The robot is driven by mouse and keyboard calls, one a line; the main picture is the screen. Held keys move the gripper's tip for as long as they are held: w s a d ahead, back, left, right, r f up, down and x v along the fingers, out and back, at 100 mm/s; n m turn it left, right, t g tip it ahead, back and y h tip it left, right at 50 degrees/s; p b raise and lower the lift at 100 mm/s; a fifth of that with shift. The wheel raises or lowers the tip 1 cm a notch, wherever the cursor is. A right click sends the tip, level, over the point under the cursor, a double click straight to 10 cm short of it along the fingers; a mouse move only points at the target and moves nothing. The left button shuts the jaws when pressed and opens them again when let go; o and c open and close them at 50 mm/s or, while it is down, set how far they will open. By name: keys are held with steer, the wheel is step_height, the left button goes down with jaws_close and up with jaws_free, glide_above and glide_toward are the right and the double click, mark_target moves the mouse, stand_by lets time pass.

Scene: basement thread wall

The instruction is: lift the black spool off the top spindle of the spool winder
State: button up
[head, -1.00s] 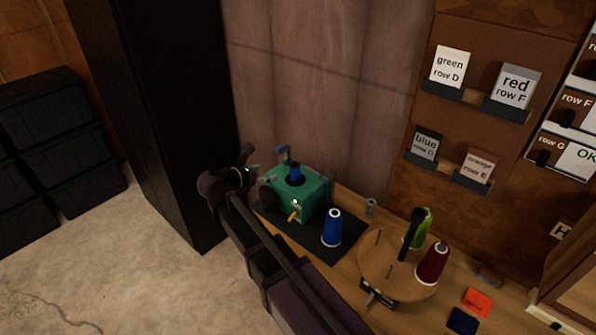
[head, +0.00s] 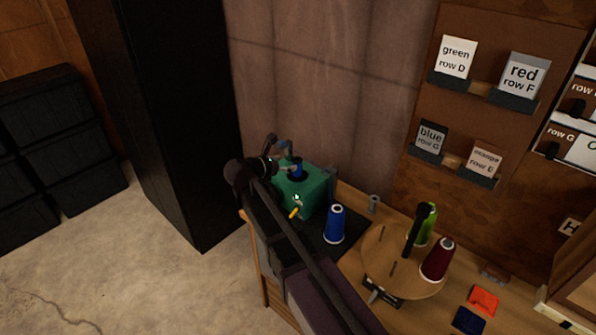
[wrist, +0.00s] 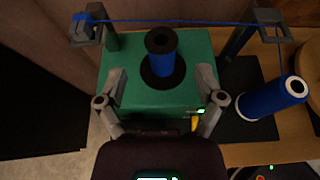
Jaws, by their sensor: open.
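The spool winder (head: 308,192) is a green box on a dark mat. On its top spindle stands the black spool (wrist: 160,42), upright, with blue thread around its middle and a dark flange below. The spool (head: 297,168) is partly hidden by my gripper in the head view. My gripper (wrist: 161,76) is open and empty. Its two fingers point toward the spool, one to each side and short of it, and I see no contact. In the head view my gripper (head: 282,163) is beside the winder's top, left of the spool.
A blue thread runs from a grey guide arm (wrist: 88,28) across to another guide (wrist: 272,18) and down to a blue cone (wrist: 272,98). A round wooden stand (head: 385,262) with green and dark red cones is to the right. A wall stands close behind.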

mark_target(293, 162)
steer(key=shift+w+d+f, duration=0.2)
steer(key=shift+w+d, duration=0.05)
steer(key=shift+w, duration=0.1)
steer(key=shift+b+x, duration=1.1)
steer(key=shift+x, duration=1.5)
steer(key=shift+d, duration=0.1)
steer(key=shift+s, duration=0.1)
steer(key=c, duration=0.9)
